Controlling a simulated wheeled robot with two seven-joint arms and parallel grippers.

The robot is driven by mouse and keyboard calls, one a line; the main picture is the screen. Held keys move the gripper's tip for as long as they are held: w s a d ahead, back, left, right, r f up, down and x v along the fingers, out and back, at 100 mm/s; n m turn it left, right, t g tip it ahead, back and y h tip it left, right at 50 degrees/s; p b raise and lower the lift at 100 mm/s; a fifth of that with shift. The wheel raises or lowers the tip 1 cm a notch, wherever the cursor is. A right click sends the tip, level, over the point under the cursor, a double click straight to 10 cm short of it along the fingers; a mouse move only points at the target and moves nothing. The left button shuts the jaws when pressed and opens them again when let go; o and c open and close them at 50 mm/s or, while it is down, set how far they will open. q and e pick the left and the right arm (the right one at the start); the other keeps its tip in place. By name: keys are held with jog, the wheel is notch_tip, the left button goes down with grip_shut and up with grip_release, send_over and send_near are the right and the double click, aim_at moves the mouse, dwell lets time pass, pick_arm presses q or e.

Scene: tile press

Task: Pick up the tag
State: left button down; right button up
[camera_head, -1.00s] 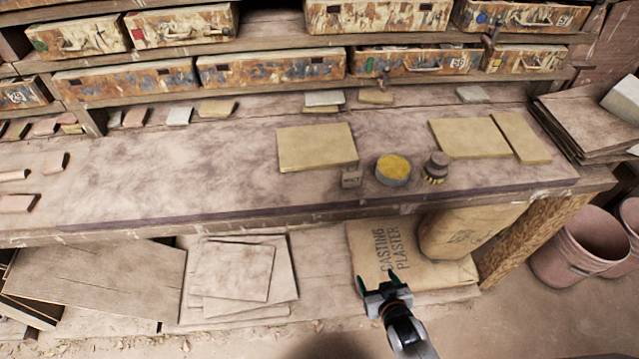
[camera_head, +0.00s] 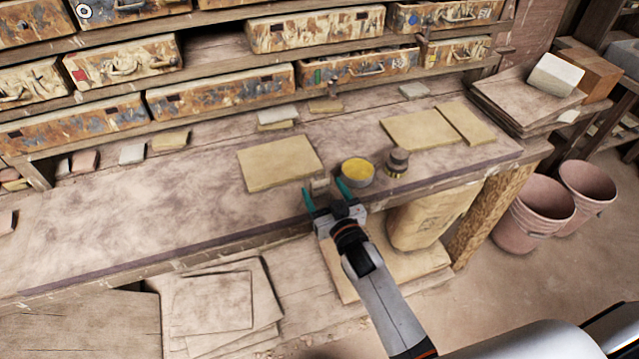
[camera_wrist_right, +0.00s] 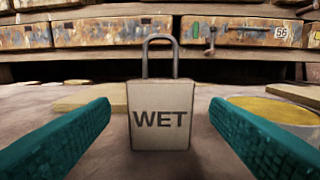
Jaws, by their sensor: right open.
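The tag (camera_wrist_right: 160,117) is a small pale block with the dark word WET on its front and a dark wire loop on top. It stands upright on the workbench (camera_head: 120,225) near its front edge; in the head view the tag (camera_head: 319,186) is small and lies just past the fingertips. My right gripper (camera_head: 327,190) is open, with teal fingers. In the right wrist view, the right gripper (camera_wrist_right: 160,120) has one finger on each side of the tag, with a gap on both sides. My left gripper is not in view.
A tin of yellow stuff (camera_head: 357,172) stands close to the right of the tag, with a dark brush (camera_head: 397,162) beyond it. A yellowish tile (camera_head: 279,163) lies behind the tag. Drawers (camera_head: 220,91) line the back. The bench's left part is largely clear.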

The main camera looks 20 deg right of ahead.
aim_at(321, 185)
jog(key=w, duration=0.2)
jog(key=w+p, duration=0.1)
jog(key=w, duration=0.1)
jog(key=shift+a+r, duration=0.15)
jog(key=shift+r, duration=0.15)
jog(key=shift+w+f, duration=0.15)
jog(key=shift+w, duration=0.25)
jog(key=shift+s, duration=0.1)
jog(key=shift+c, duration=1.3)
jog(key=c, duration=0.8)
notch_tip(321, 185, up, 10)
